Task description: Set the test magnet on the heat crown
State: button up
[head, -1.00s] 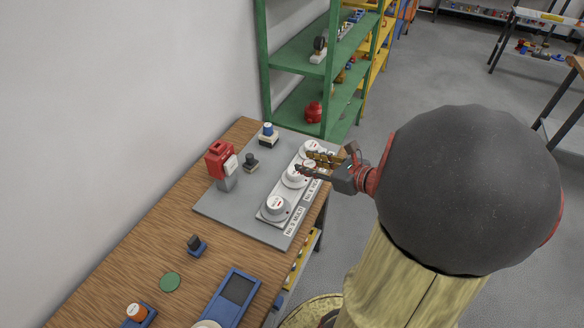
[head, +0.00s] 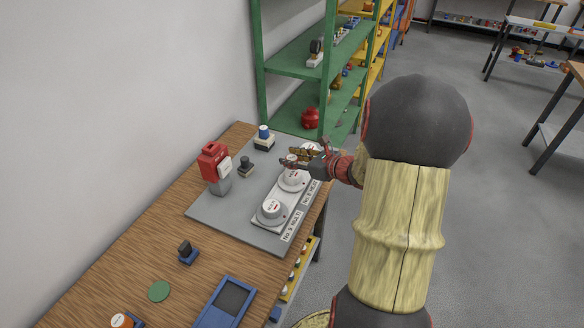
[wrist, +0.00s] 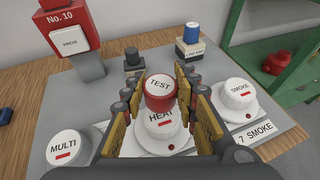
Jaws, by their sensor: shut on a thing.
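The test magnet (wrist: 160,88) is a red cylinder with a white cap reading TEST. My gripper (wrist: 160,90) is shut on it, with gold-padded fingers on either side. In the wrist view the magnet stands over the far part of the white HEAT crown (wrist: 165,127), whose lettering shows in front of it. I cannot tell whether they touch. In the head view my gripper (head: 293,157) is over the middle of the row, above the HEAT head (head: 291,180). The magnet is small and partly hidden by the fingers there.
The MULTI head (wrist: 68,149) and SMOKE head (wrist: 239,93) flank the HEAT head closely. A red No. 10 box (head: 214,162), a black knob (head: 246,166) and a blue-topped block (head: 264,138) stand behind on the grey board. A green shelf (head: 300,62) rises beyond.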

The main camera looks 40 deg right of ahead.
notch_tip(320, 180, down, 3)
jog(key=shift+f+b, duration=0.1)
jog(key=shift+b, duration=0.55)
jog(key=o, duration=1.2)
